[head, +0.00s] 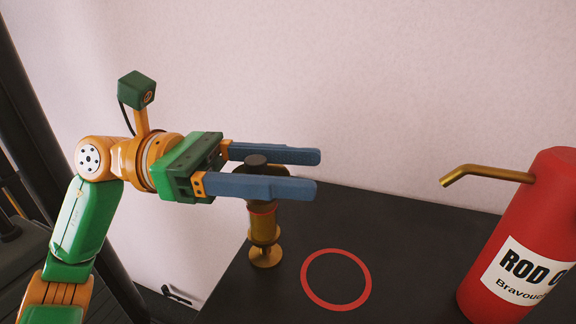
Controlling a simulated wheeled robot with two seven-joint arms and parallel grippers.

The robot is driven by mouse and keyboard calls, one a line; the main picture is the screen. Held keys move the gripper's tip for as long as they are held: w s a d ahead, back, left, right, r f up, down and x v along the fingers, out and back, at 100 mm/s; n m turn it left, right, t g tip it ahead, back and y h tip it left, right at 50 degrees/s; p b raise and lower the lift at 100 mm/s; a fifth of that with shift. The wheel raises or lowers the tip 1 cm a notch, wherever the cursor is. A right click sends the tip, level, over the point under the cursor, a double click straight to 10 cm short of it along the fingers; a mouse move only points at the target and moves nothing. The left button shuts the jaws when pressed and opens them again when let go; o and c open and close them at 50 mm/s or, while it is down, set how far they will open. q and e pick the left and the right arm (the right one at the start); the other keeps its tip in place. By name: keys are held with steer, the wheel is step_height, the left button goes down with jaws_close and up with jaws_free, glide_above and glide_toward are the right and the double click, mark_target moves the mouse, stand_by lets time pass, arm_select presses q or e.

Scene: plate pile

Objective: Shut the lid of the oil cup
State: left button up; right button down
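The oil cup (264,230) is a brass, stepped cup that stands upright on the black tabletop, near its left edge. A dark round knob or lid part (256,160) shows at its top, between my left gripper's fingers. My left gripper (318,173) reaches in from the left at the height of the cup's top. Its two blue fingers are spread apart, one behind and one in front of the cup's top. The near finger hides part of the cup's upper body, and I cannot tell whether the fingers touch it. My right gripper is not in view.
A red ring (308,294) is marked on the black tabletop (400,235) right of the cup. A large red oil can (535,225) with a brass spout (485,172) stands at the right. A pale wall (420,80) rises behind. The tabletop between is clear.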

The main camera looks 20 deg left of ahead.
mark_target(245, 168)
arm_select(q)
steer(key=shift+a+f, duration=0.1)
steer(key=shift+a, duration=0.2)
steer(key=a, duration=0.4)
steer(key=a+b, duration=0.1)
steer(key=a, duration=0.1)
steer(key=shift+s+a, duration=0.25)
steer(key=shift+s, duration=0.15)
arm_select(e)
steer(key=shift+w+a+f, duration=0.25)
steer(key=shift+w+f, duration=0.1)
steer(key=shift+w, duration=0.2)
